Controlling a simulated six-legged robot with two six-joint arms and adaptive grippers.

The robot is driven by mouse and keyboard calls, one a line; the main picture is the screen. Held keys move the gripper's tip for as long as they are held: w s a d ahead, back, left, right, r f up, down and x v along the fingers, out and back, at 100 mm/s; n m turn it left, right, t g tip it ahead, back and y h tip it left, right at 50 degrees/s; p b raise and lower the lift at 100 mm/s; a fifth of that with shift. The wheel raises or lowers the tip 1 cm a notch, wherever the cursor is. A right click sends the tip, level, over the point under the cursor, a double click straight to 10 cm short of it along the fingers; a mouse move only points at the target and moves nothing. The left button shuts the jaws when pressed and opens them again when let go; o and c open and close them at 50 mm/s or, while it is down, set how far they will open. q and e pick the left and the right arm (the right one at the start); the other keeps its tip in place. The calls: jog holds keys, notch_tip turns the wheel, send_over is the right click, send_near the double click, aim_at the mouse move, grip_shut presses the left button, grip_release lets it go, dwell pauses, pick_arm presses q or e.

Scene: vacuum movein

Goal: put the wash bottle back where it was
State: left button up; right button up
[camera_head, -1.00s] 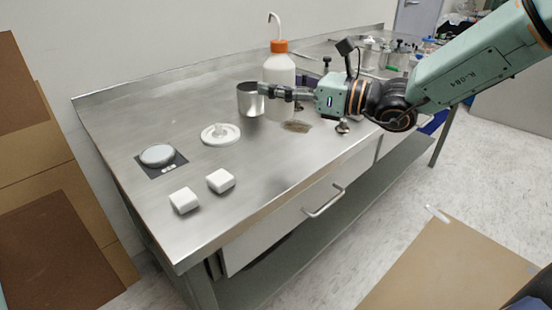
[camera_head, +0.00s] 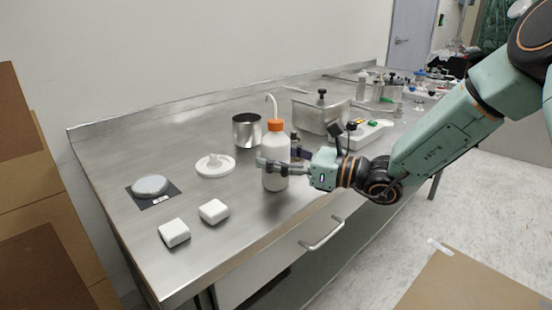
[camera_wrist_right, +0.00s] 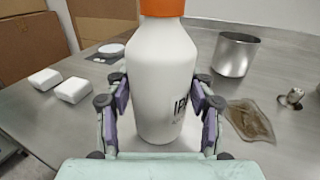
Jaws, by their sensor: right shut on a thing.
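The wash bottle (camera_head: 276,180) is white with an orange cap and a bent spout. It is upright over the front part of the steel bench, in front of the metal cup. My right gripper (camera_head: 272,166) is shut around its body from the right. In the right wrist view the bottle (camera_wrist_right: 160,75) stands between the two fingers of the gripper (camera_wrist_right: 160,103), with black lettering on its side. I cannot tell whether its base touches the bench. My left gripper is out of view.
A metal cup (camera_head: 246,133) and a white dish with a knob (camera_head: 214,167) stand behind and left. Two white blocks (camera_head: 174,234) and a scale (camera_head: 150,187) are further left. A brown patch (camera_wrist_right: 250,121) lies near the bottle. A steel box (camera_head: 318,118) and white tray (camera_head: 366,135) stand behind right.

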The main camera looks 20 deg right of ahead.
jog(key=shift+s, duration=0.15)
jog(key=shift+o, duration=1.3)
jog(key=shift+f+b, duration=0.1)
jog(key=shift+b, duration=0.2)
jog(key=o, duration=0.5)
